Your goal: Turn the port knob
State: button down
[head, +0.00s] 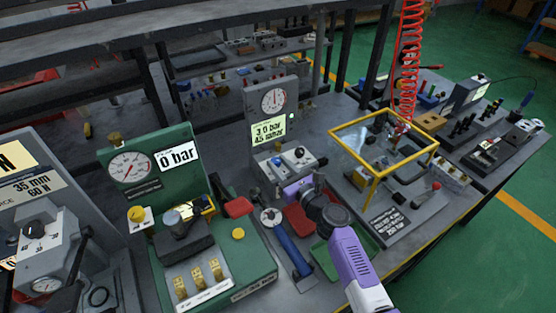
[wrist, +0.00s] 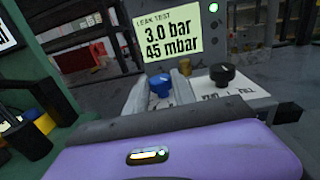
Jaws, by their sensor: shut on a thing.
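The grey leak-test station (head: 270,100) stands at the back middle of the bench. Its display reads 3.0 bar and 45 mbar. On its valve block are a blue knob (wrist: 160,86) and a black knob (wrist: 222,75); I cannot read which is named port. Both also show in the head view, blue (head: 277,161) and black (head: 299,152). My purple and black gripper (head: 302,190) is at the near side of this block.
A green station (head: 165,165) with a 0 bar display stands to the left. A blue-handled tool (head: 290,245) and red (head: 300,220) and green (head: 325,260) trays lie near my gripper. A yellow-framed clear guard (head: 372,170) stands to the right, below a red coiled hose (head: 408,60).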

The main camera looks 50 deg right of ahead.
jog(key=shift+d+n+y, duration=0.2)
jog(key=shift+n+y, duration=0.65)
jog(key=shift+y, duration=0.5)
jog(key=shift+d+n+y, duration=0.15)
jog(key=shift+n+y, duration=0.7)
jog(key=shift+y, duration=0.5)
jog(key=c, duration=1.1)
grip_release()
jog(key=shift+o, duration=0.2)
jog(key=s+b, duration=0.1)
jog(key=s, duration=0.6)
jog(key=shift+s+d, duration=0.4)
jog(key=shift+s, duration=0.1)
